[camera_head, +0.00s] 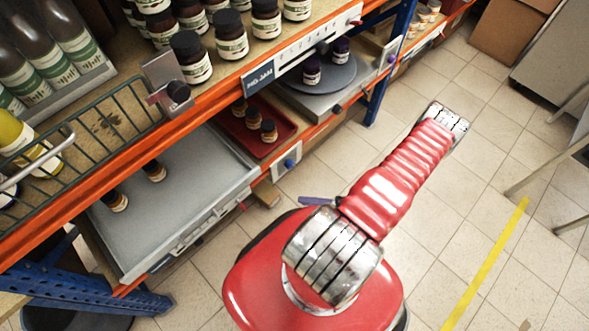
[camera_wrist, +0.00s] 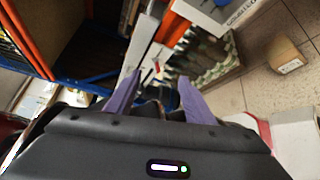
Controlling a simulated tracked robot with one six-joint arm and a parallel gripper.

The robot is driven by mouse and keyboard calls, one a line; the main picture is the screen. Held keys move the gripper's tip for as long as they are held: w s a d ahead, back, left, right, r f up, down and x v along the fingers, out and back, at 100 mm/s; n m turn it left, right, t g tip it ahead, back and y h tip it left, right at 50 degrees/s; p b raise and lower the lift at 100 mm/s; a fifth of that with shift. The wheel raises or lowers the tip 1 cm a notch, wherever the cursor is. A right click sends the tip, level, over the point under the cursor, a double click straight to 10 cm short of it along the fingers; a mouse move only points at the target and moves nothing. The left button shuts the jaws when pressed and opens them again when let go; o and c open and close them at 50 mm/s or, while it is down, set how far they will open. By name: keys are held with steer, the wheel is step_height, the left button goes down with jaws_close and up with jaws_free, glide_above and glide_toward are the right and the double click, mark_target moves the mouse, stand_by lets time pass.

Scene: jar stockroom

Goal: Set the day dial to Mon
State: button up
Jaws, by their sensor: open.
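No day lettering is readable, so I cannot tell which control is the day dial. In the head view, a blue knob (camera_head: 289,163) sits on a pale plate on the lower shelf front. A dark round knob (camera_head: 178,92) is on a grey bracket on the upper shelf edge. My gripper (camera_wrist: 158,84) is open and empty in the wrist view, its two purple fingers apart. In the head view my red arm hides most of it; a purple piece shows beside the arm. No knob is clearly between the fingers.
A marked strip (camera_head: 305,50) with a red slider knob (camera_head: 355,21) runs along the upper shelf. Jars stand above; a red tray (camera_head: 283,128) and a grey tray (camera_head: 165,215) sit below. A wire basket (camera_head: 110,120) is left.

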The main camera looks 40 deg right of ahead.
mark_target(292, 166)
steer(key=w+d+f+m+t+h, duration=0.2)
steer(key=d+f+m+t+h, duration=0.2)
steer(key=m, duration=1.5)
steer(key=d+f+h, duration=0.2)
steer(key=d+h, duration=0.2)
steer(key=h, duration=0.1)
steer(key=shift+d+f+t, duration=0.25)
steer(key=shift+f+t, duration=0.1)
steer(key=shift+t, duration=0.05)
steer(key=shift+w+a, duration=0.2)
steer(key=shift+w, duration=6.7)
steer(key=shift+c, duration=0.3)
